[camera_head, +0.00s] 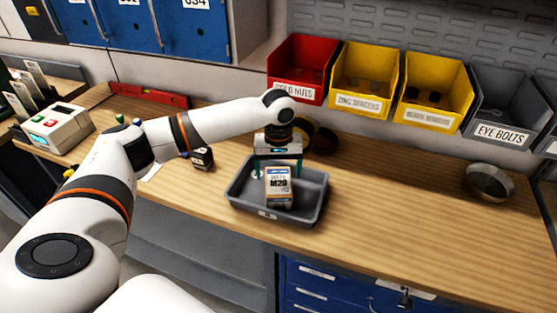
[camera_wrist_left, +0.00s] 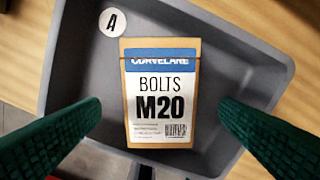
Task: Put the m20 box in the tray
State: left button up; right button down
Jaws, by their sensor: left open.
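The M20 box (camera_head: 279,187), brown with a white and blue label, is in the grey tray (camera_head: 310,212) on the workbench. In the left wrist view the box (camera_wrist_left: 162,95) shows its label reading BOLTS M20, inside the tray (camera_wrist_left: 228,70), beside a round white sticker marked A. My left gripper (camera_head: 278,168) is over the tray, just behind and above the box. In the left wrist view its green fingers (camera_wrist_left: 160,118) are spread wide, one on each side of the box with gaps between. My right gripper is in no view.
A small dark box (camera_head: 202,158) stands left of the tray. Dark round items (camera_head: 324,140) lie behind it. A red bin (camera_head: 302,69), yellow bins (camera_head: 365,80) and a grey bin (camera_head: 502,106) line the back. A metal bowl (camera_head: 490,182) is at right.

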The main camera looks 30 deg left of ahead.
aim_at(278, 181)
pick_arm(q)
notch_tip(278, 181, up, 5)
jog(key=shift+r+b, duration=0.1)
jog(key=shift+b, duration=0.25)
dwell(0.3)
